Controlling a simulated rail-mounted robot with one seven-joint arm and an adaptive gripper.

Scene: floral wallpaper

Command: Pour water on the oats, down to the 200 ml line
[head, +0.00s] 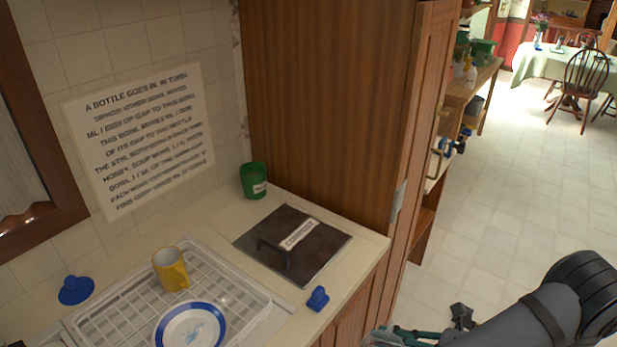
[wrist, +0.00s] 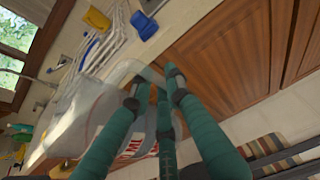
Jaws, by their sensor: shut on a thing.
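My gripper (wrist: 155,90) has its teal fingers shut on a clear, whitish jug (wrist: 95,105) in the wrist view. The fingers close around what looks like its handle. Part of the jug lies behind the fingers, and its water level and any line marks cannot be read. Red lettering shows low behind the fingers, and I cannot tell what it is on. In the head view only part of my gripper (head: 400,338) shows at the bottom edge, and the jug is out of view. I cannot make out any oats in either view.
A white dish rack (head: 215,270) holds a yellow mug (head: 171,270) and a blue-rimmed plate (head: 190,328). A dark square lid (head: 325,250), a green cup (head: 253,180) and small blue things (head: 318,298) are on the counter. A tall wooden cabinet (head: 330,100) borders it.

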